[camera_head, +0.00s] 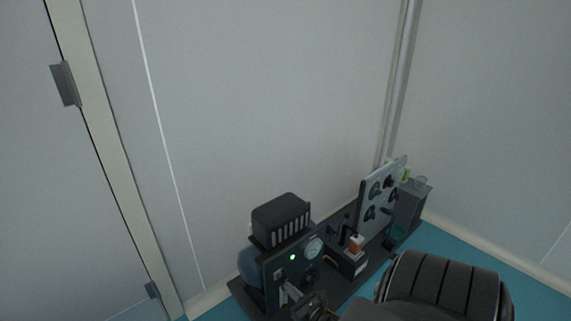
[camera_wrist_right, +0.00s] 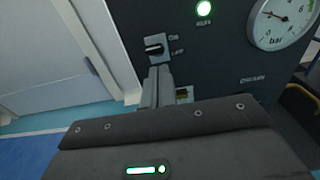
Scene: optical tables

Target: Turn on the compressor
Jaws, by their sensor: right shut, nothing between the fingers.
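The compressor (camera_head: 281,217) stands on a dark base in the corner, with a dark front panel, a round gauge (camera_head: 314,248) and a lit green lamp (camera_head: 292,257). In the right wrist view the green lamp (camera_wrist_right: 203,8) glows above and right of a small switch (camera_wrist_right: 155,47) with a dark lever lying about level on a grey plate. The gauge (camera_wrist_right: 283,20), marked bar, is at the upper right. My right gripper (camera_wrist_right: 157,72) is shut and empty, its fingertips just below the switch; I cannot tell whether they touch it. In the head view my right gripper (camera_head: 288,289) is at the panel's lower part. My left gripper is not in view.
A grey panel with several dark knobs (camera_head: 382,190) and a grey box (camera_head: 409,208) stand right of the compressor on the same base. Walls close in behind; blue floor (camera_head: 462,262) is free at the right.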

